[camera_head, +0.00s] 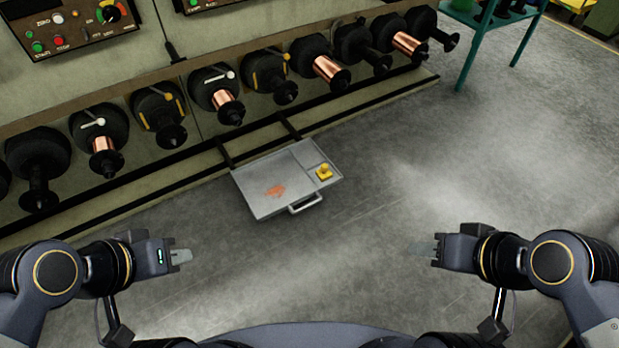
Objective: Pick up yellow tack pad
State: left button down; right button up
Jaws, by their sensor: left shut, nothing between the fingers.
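The yellow tack pad (324,172) sits in the small right-hand compartment of a grey metal tray (254,177). The tray stands out over the floor from the base of the spool machine. My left gripper (182,257) is shut and empty, to the lower left of the tray and apart from it. My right gripper (422,248) is to the lower right of the tray, apart from the pad. Its fingers show edge-on, so I cannot tell whether they are open or shut.
The tray has a front handle (305,204) and a reddish-brown patch (275,191) in its larger compartment. Several black spindles, some with copper spools (325,68), line the machine behind. A teal stand (492,40) is at upper right. The floor between my grippers is clear.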

aim_at(324, 174)
jog(key=i+l+u, duration=0.1)
jog(key=i, duration=0.35)
jog(key=i+l+u, duration=0.1)
jog(key=i, duration=0.35)
jog(key=i+l+u, duration=0.1)
jog(key=i+l, duration=0.15)
jog(key=i, duration=0.2)
jog(key=u, duration=0.9)
jog(key=i+l, duration=0.05)
